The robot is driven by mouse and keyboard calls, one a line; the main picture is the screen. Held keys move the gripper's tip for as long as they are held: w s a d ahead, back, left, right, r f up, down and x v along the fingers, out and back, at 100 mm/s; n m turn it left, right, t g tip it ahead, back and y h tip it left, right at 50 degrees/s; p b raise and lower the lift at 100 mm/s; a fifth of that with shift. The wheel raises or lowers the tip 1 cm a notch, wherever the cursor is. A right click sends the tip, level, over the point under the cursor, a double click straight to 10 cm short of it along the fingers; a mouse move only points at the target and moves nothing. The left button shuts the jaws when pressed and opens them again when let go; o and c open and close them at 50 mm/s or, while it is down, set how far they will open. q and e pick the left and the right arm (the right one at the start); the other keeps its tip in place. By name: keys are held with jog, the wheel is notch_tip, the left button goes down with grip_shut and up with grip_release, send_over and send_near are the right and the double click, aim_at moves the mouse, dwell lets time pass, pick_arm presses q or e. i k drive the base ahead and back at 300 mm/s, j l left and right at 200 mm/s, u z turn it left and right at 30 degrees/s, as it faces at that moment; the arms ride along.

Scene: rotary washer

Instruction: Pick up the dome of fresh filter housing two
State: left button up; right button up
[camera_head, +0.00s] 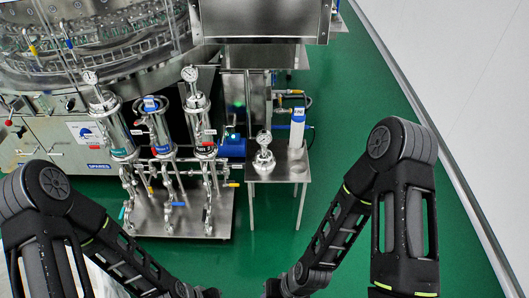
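The left housing (121,130) and right housing (202,128) carry gauges on top. My two arms reach down to the bottom edge, well apart from the dome. Both grippers are out of the picture.
A white cylinder with a blue label (297,128) stands on the small table, right of and behind the dome. The housings stand on a steel base with pipes and valves (170,205). The rotary washer (95,45) fills the back left. Green floor is clear right of the table.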

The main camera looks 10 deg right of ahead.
aim_at(263, 160)
jog(key=i+l, duration=0.25)
jog(key=l, duration=0.15)
jog(key=i+l, duration=0.25)
jog(key=i+l+u, duration=0.1)
jog(key=i+l, duration=0.15)
jog(key=l, duration=0.25)
jog(key=i+l, duration=0.25)
jog(key=l, duration=0.15)
jog(key=i+l, duration=0.2)
jog(key=l, duration=0.2)
jog(key=i+l+u, duration=0.1)
jog(key=i+l, duration=0.15)
jog(key=l, duration=0.15)
jog(key=i+l, duration=0.25)
jog(key=l, duration=0.2)
